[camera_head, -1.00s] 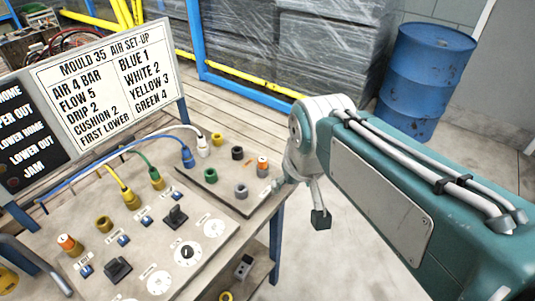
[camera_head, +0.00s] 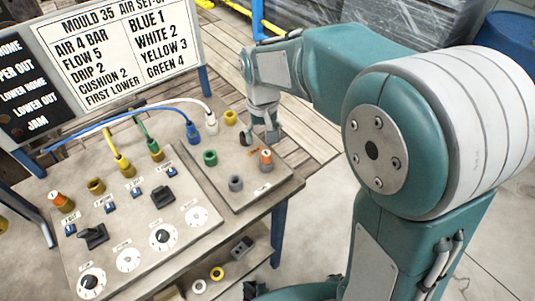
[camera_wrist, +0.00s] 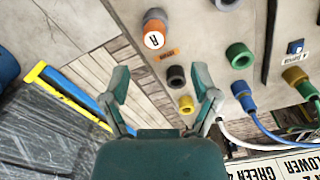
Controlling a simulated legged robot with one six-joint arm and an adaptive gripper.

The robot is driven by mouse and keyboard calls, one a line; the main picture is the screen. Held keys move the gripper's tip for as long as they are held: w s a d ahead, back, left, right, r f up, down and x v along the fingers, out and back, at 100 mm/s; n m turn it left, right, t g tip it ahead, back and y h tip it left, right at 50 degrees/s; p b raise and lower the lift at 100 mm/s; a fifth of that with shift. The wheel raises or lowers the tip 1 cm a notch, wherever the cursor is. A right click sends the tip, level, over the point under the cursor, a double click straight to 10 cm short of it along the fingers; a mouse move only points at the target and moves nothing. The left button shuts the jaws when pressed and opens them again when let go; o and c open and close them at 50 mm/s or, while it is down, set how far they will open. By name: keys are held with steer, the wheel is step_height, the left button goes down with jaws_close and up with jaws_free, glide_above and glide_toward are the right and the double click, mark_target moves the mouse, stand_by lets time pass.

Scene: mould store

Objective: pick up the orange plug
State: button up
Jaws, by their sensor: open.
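An orange plug (camera_head: 265,160) stands upright on the right-hand panel, close to its right edge. A second orange-topped plug (camera_head: 61,202) stands at the far left of the larger panel. My gripper (camera_head: 262,130) hangs over the back of the right-hand panel, just behind the first orange plug. In the wrist view my gripper (camera_wrist: 160,80) is open and empty, with a black socket (camera_wrist: 176,77) below and between its fingers.
Beside the plug are a grey socket (camera_head: 236,183), a green socket (camera_head: 210,158) and a yellow socket (camera_head: 231,117). White and blue hoses with a white connector (camera_head: 211,124) and a blue connector (camera_head: 193,132) rise nearby. A sign board (camera_head: 120,45) stands behind.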

mark_target(268, 153)
step_height(268, 153, down, 3)
steer(key=shift+r, duration=0.15)
steer(key=shift+d+f, duration=0.2)
steer(key=shift+f, duration=0.05)
steer(key=f, duration=0.4)
steer(key=shift+w+d+f, duration=0.1)
steer(key=shift+d+f, duration=0.1)
steer(key=shift+d, duration=0.15)
steer(key=shift+a+f, duration=0.15)
steer(key=shift+f, duration=0.15)
steer(key=shift+a, duration=0.3)
steer(key=shift+d, duration=0.3)
jaws_close()
